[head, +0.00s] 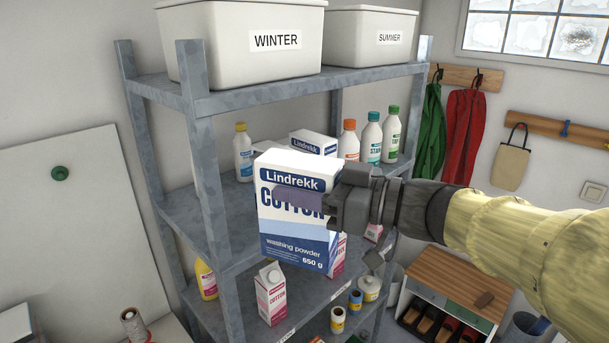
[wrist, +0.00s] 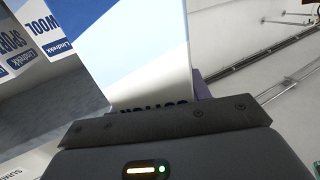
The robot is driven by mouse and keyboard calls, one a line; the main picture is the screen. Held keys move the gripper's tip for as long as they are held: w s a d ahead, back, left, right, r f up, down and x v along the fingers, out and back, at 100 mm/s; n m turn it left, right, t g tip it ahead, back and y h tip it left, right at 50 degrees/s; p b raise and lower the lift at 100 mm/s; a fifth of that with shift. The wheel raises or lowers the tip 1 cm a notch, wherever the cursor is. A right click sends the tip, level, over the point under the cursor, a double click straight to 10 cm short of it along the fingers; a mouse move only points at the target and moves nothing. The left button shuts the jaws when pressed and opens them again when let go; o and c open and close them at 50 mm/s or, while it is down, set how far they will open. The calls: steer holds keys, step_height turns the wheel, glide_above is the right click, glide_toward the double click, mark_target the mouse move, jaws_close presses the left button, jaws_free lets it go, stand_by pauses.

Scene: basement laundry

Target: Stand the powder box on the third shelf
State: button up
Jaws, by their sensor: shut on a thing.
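The powder box (head: 296,238), white and blue with "Lindrekk Cotton washing powder 650 g" on its front, is upright in front of the grey shelf rack in the head view. My gripper (head: 302,200) is shut on it from the right, one finger across the word "Cotton". In the wrist view the box (wrist: 140,45) rises from between the jaws (wrist: 155,112). The shelf below the bins (head: 238,207) is partly hidden behind the box. A white-and-blue Lindrekk box (head: 313,143) stands on it; wrist view shows boxes marked "Wool" (wrist: 48,35) and "Sport" (wrist: 12,52).
Bins marked Winter (head: 240,45) and Summer (head: 370,38) fill the top shelf. A yellow-capped bottle (head: 242,155) and several other bottles (head: 372,138) share the shelf below. Cartons (head: 271,293) stand lower. Grey posts (head: 208,170) edge the rack.

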steer(key=shift+a+r, duration=0.1)
steer(key=shift+a, duration=0.05)
steer(key=w+a+p, duration=0.7)
steer(key=w+a, duration=0.6)
steer(key=a, duration=0.2)
step_height(320, 180, down, 7)
steer(key=p, duration=0.2)
steer(key=shift+p, duration=0.3)
